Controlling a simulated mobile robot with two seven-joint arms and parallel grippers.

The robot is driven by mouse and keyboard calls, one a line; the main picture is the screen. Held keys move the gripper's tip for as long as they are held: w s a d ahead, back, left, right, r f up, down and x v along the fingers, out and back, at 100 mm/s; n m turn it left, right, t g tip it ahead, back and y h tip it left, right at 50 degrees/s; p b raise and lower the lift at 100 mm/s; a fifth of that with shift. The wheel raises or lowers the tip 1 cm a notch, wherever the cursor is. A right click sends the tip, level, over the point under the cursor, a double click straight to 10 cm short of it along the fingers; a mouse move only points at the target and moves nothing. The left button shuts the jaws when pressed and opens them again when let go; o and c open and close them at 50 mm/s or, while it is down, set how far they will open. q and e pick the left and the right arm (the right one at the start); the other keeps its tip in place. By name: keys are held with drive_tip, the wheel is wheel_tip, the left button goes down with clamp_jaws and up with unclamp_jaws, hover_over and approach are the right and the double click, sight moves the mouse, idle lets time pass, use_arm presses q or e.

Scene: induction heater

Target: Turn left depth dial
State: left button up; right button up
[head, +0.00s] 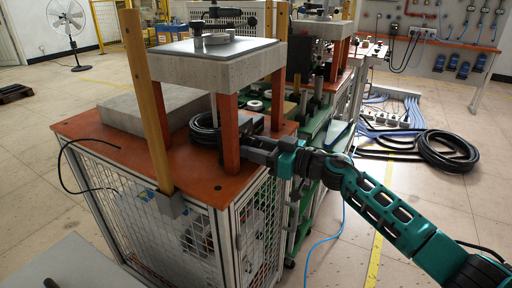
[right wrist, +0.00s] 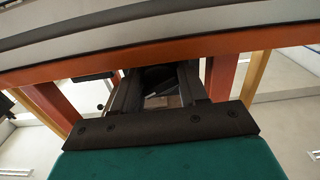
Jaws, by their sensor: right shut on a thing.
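My right gripper (head: 246,148) reaches in from the right beneath the raised grey slab (head: 215,68), just above the orange tabletop (head: 105,152). Its tips are partly hidden by the front orange post (head: 230,135). In the right wrist view, my right gripper (right wrist: 157,92) is shut on a dark part (right wrist: 158,74) between its fingers. It is in shadow, and I cannot tell for sure that it is the left depth dial. Several coils of black cable (head: 205,128) lie behind the post. My left gripper is not in view.
Wooden posts (head: 146,98) and orange posts stand close around the gripper, with the slab above. A green-framed bench (head: 318,122) adjoins behind. Black hose (head: 440,150) lies on the right floor.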

drive_tip(key=shift+r+n+p, duration=0.1)
drive_tip(key=shift+n+p, duration=0.75)
drive_tip(key=shift+n, duration=0.25)
drive_tip(key=shift+n+p, duration=0.3)
drive_tip(key=shift+n, duration=0.7)
drive_tip(key=o, duration=1)
drive_tip(key=shift+o, duration=0.2)
drive_tip(key=p+v, duration=0.2)
drive_tip(key=v, duration=1.1)
